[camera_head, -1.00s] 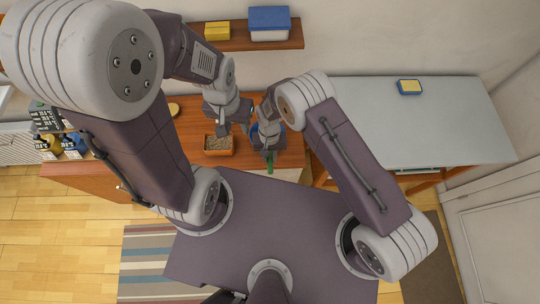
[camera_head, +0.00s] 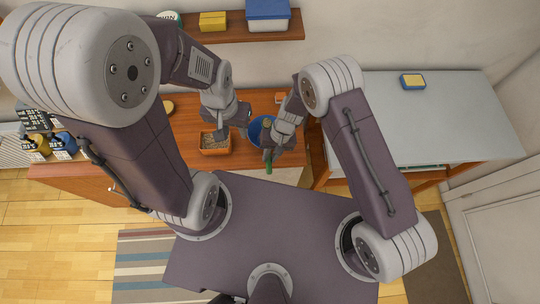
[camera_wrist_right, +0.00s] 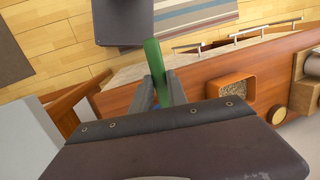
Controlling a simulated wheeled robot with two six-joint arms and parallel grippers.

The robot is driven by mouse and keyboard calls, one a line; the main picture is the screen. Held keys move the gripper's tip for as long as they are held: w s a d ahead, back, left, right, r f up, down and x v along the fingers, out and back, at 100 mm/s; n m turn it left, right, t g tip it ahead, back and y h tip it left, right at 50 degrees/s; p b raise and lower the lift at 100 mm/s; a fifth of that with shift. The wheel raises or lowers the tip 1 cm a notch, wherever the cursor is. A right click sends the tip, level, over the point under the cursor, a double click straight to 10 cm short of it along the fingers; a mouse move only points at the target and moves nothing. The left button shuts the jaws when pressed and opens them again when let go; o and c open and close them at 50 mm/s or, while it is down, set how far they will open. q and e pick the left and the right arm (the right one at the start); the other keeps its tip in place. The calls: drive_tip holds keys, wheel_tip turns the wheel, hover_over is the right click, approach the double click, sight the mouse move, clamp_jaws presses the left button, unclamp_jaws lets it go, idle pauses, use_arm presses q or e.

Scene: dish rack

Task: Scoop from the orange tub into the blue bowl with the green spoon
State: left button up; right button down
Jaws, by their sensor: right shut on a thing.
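The orange tub (camera_head: 215,150) stands on the wooden counter with grainy brownish contents. It also shows in the right wrist view (camera_wrist_right: 232,84). The blue bowl (camera_head: 256,131) is just right of the tub, partly hidden by my right arm. My right gripper (camera_head: 271,152) is shut on the green spoon (camera_head: 268,166); the green shaft rises between the fingers in the right wrist view (camera_wrist_right: 154,60).
A grey-topped table (camera_head: 430,110) at the right carries a yellow and blue sponge (camera_head: 412,81). A shelf (camera_head: 235,34) at the back holds a yellow box (camera_head: 213,21) and a blue-lidded container (camera_head: 268,14). Bottles (camera_head: 62,143) stand at the left.

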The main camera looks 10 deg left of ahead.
drive_tip(key=shift+d+f+g+y+b, duration=0.2)
drive_tip(key=shift+y+b, duration=0.4)
drive_tip(key=shift+b, duration=1.5)
drive_tip(key=shift+d+f+g+y+b, duration=0.1)
drive_tip(key=shift+f+y+b, duration=0.35)
drive_tip(key=shift+b, duration=1.65)
drive_tip(key=shift+r+y, duration=0.35)
drive_tip(key=shift+r, duration=0.2)
drive_tip(key=shift+f+b, duration=0.2)
drive_tip(key=shift+b, duration=0.45)
drive_tip(key=y+b, duration=0.1)
drive_tip(key=b, duration=0.2)
drive_tip(key=y+b, duration=0.1)
drive_tip(key=b, duration=0.3)
drive_tip(key=shift+w+d+g+y, duration=0.1)
drive_tip(key=shift+d+g+y, duration=0.1)
drive_tip(key=shift+g+y, duration=0.2)
